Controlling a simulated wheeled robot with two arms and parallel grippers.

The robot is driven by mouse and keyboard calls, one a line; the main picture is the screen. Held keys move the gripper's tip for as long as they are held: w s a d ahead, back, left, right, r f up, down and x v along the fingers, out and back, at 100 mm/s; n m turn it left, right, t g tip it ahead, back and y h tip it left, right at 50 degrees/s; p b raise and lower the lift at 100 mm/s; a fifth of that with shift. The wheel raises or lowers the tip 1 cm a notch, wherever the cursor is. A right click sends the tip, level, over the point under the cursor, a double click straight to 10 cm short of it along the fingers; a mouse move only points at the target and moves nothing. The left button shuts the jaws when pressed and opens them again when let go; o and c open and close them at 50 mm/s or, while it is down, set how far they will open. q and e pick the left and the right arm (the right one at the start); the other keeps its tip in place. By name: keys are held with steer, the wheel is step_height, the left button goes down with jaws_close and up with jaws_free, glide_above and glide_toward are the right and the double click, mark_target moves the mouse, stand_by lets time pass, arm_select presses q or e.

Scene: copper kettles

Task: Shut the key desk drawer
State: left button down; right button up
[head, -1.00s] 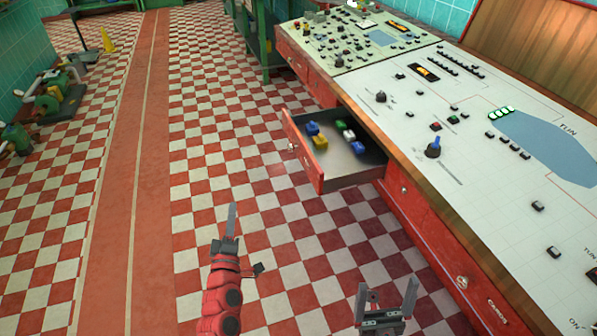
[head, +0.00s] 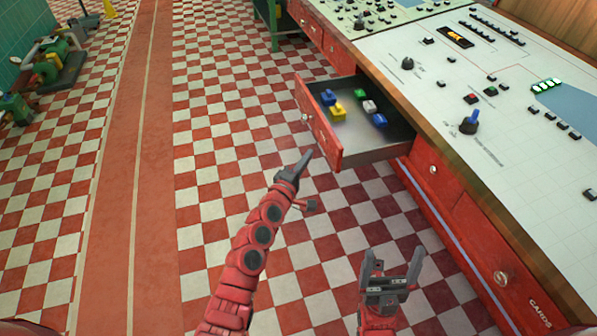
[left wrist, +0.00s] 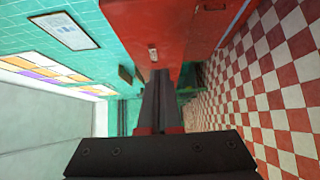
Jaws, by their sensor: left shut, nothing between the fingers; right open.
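The key desk drawer (head: 318,122) stands pulled out from the red desk, its red front with a small round knob facing left. Inside its grey tray lie several small blue, yellow, green and white pieces. My left gripper (head: 308,156) is shut and empty, its tips close to the near lower part of the drawer front. I cannot tell whether they touch it. In the left wrist view the closed fingers (left wrist: 160,85) point toward a red panel (left wrist: 145,22) with a small pale fitting. My right gripper (head: 392,262) is open and empty, nearer me, below the drawer and apart from it.
The desk's sloping white control panel (head: 430,90) with knobs and buttons runs along the right. Another closed drawer front marked CARDS (head: 500,280) is at lower right. Green machinery (head: 50,65) stands far left. The checkered floor (head: 215,150) left of the drawer is clear.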

mark_target(391, 140)
arm_select(q)
steer(key=shift+w+d+f+p, duration=0.1)
steer(key=shift+w+d, duration=0.15)
steer(key=shift+d, duration=0.4)
steer(key=shift+w+d+p, duration=0.1)
steer(key=shift+w+d, duration=0.15)
steer(key=shift+d, duration=0.45)
steer(key=shift+w+d+f+p, duration=0.1)
steer(key=shift+w+d, duration=0.15)
steer(key=shift+d, duration=0.4)
steer(key=shift+d+r, duration=0.1)
